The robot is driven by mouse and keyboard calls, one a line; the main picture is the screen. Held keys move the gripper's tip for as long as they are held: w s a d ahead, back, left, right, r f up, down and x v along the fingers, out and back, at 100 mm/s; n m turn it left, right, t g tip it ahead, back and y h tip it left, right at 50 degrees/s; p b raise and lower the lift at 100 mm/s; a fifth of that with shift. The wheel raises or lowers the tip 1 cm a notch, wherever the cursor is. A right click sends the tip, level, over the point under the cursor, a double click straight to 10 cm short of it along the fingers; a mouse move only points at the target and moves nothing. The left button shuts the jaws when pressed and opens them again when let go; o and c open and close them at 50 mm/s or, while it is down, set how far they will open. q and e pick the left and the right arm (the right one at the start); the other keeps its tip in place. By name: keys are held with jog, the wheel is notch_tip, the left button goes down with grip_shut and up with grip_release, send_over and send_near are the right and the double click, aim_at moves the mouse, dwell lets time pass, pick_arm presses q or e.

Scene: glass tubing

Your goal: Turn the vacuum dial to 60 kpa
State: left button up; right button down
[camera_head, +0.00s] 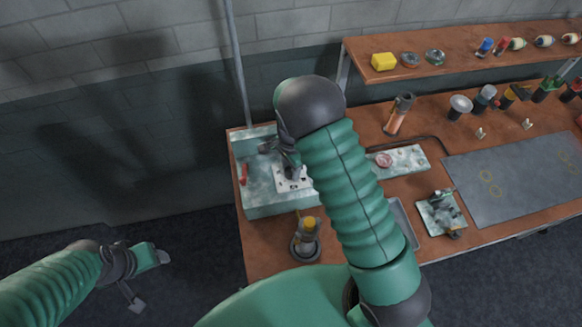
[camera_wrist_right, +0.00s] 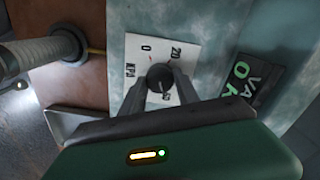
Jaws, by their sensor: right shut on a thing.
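The vacuum dial is a dark round knob (camera_wrist_right: 160,77) on a white scale plate (camera_wrist_right: 137,48) in the right wrist view. My right gripper (camera_wrist_right: 158,84) is shut on the knob, a finger on each side. In the head view the plate (camera_head: 287,184) shows on the pale green box (camera_head: 270,207), with my right gripper (camera_head: 291,170) over it. My left gripper (camera_head: 152,257) is at the lower left over the floor, away from the bench; its jaw opening is unclear.
A dark panel with green lettering (camera_wrist_right: 250,82) is beside the plate. A round-based stand with a yellow top (camera_head: 308,238) is in front of the box. A metal post (camera_head: 237,70) rises behind it. A shelf (camera_head: 466,56) holds several small items.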

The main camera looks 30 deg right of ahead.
aim_at(290, 170)
jog(key=shift+w+r, duration=0.3)
jog(key=shift+w, duration=0.05)
jog(key=c, duration=1.2)
grip_release()
jog(key=shift+c, duration=0.2)
jog(key=shift+o, duration=1.2)
jog(key=shift+s, duration=0.1)
jog(key=shift+o, duration=0.5)
jog(key=shift+s+a+f, duration=0.1)
jog(key=shift+s+f, duration=0.05)
jog(key=shift+r, duration=0.25)
notch_tip(290, 170, up, 16)
jog(key=b, duration=0.2)
jog(key=shift+r+b, duration=0.15)
jog(key=shift+b, duration=0.25)
